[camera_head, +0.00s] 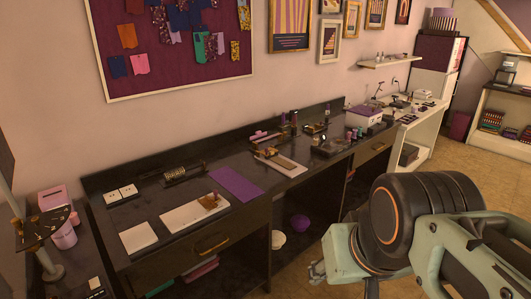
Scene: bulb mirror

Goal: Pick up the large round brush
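I cannot single out the large round brush with certainty. A dark ribbed cylinder with brass tones (184,172) lies near the back of the long black workbench (150,262); it is too small to identify. Small brown and gold items (266,152) lie farther right on the bench, also unclear. My arm fills the lower right. What seems to be part of my gripper (318,271) shows at the arm's left side, in front of the bench and apart from these items. Its fingers are mostly hidden, and I see nothing held.
A purple mat (236,184), a white board (195,212) and a white square (138,237) lie on the bench. A small side table with a pink cup (64,236) stands at left. Floor shows at right.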

